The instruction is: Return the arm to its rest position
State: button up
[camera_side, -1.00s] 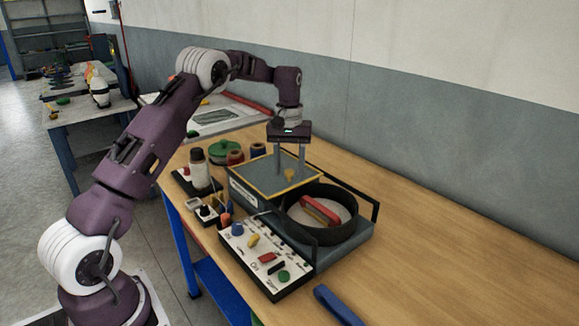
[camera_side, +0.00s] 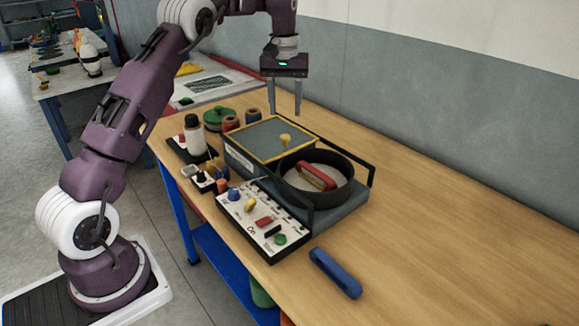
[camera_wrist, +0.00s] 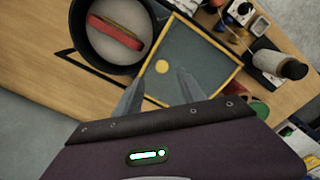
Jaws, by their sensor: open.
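My gripper (camera_side: 285,112) is open and empty, pointing down above the far part of a grey square plate (camera_side: 262,138) with a yellow border. A small yellow knob (camera_side: 285,140) stands up near the plate's right side. In the wrist view, my gripper's two fingers (camera_wrist: 158,90) reach toward the plate (camera_wrist: 200,62), apart from each other with nothing between them. The yellow knob (camera_wrist: 162,67) lies just beyond the fingertips in that view. My gripper hangs clear of the plate and the knob.
A black round pan (camera_side: 297,193) holds a red-handled item (camera_side: 317,176). A white control panel (camera_side: 262,220) with coloured knobs is in front. A blue bar (camera_side: 335,272) lies at the table's near edge. A green round item (camera_side: 218,115) and bottle (camera_side: 194,134) stand left. The table's right is clear.

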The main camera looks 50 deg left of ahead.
jog(key=s+d+r+m+t, duration=0.3)
jog(key=s+d+r+m, duration=0.1)
jog(key=s+d+r, duration=1.1)
jog(key=s+d+f+m, duration=0.1)
jog(key=s+f, duration=0.2)
jog(key=s, duration=0.3)
jog(key=s+d+f+m+t, duration=0.1)
jog(key=s+d+f+m, duration=0.1)
jog(key=s, duration=0.5)
jog(key=s+d+f+m+t, duration=0.1)
jog(key=s+d+f, duration=0.1)
jog(key=s, duration=0.4)
jog(key=shift+s+f+m, duration=0.3)
jog(key=shift+f+m, duration=0.1)
jog(key=shift+f, duration=0.45)
